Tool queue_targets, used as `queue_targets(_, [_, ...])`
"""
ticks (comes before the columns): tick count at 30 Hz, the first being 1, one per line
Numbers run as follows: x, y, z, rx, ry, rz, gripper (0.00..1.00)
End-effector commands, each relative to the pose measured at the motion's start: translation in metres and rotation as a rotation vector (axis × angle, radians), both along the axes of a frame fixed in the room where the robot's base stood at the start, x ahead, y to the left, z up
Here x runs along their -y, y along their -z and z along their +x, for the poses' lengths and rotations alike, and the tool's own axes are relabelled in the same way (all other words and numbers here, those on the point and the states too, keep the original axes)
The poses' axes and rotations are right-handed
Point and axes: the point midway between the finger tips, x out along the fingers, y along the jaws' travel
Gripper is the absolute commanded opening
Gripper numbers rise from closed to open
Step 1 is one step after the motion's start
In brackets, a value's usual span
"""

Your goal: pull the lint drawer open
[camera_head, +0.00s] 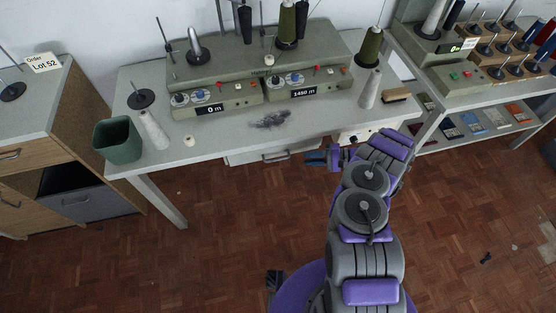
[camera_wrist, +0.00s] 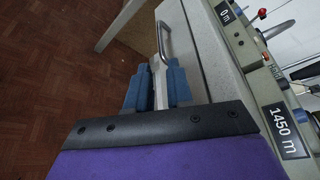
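The lint drawer (camera_head: 243,158) is a pale drawer under the front edge of the grey table, with a metal bar handle (camera_head: 276,156) on its front. I cannot tell whether it stands slightly out. In the wrist view the handle (camera_wrist: 164,42) lies just beyond my blue fingertips. My gripper (camera_head: 314,158) is at the right of the handle, low in front of the table edge. In the wrist view my gripper (camera_wrist: 158,75) has its two fingers apart, with a pale strip showing between them. The fingers do not visibly clasp the handle.
A grey lint clump (camera_head: 270,119) lies on the tabletop before the winding machine (camera_head: 262,65). A green bin (camera_head: 118,141) and white cone (camera_head: 153,130) stand at the table's left. A cabinet (camera_head: 42,140) is further left. The parquet floor (camera_head: 235,225) before the table is clear.

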Motion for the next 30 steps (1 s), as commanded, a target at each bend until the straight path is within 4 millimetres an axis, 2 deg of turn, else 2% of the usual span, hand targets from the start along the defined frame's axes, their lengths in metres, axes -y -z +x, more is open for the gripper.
queue_targets(1, [-0.012,0.003,0.0,-0.002,-0.004,0.003,0.21])
queue_targets(6, [-0.045,0.01,0.002,-0.001,-0.004,0.001,0.21])
queue_targets(16, [-0.103,0.023,0.005,0.0,-0.005,0.0,0.21])
queue_targets(22, [-0.122,0.026,0.006,0.0,-0.002,0.002,0.21])
queue_targets(30, [-0.126,0.027,0.006,0.001,-0.001,0.0,0.21])
